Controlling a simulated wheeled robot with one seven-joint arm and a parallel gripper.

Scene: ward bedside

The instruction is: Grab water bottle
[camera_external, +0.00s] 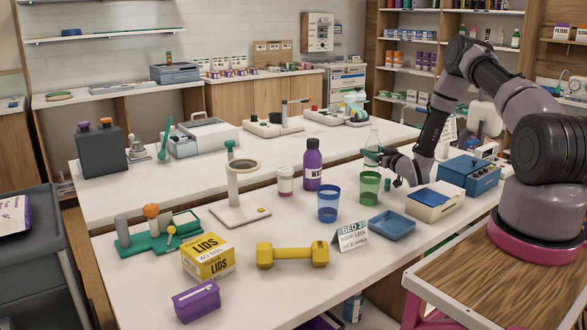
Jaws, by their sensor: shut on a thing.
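The water bottle (373,139) appears as a clear, upright bottle with a greenish lower part, standing behind the green cup. My gripper (383,156) reaches in from the right and is shut on the water bottle near its lower half. The fingers are small and dark here, and the far side of the grip is hidden. I cannot tell whether the bottle's base touches the table.
A green cup (370,186), a blue cup (327,204) and a purple bottle (313,168) stand nearby. A yellow dumbbell (292,254) sits nearer the front.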

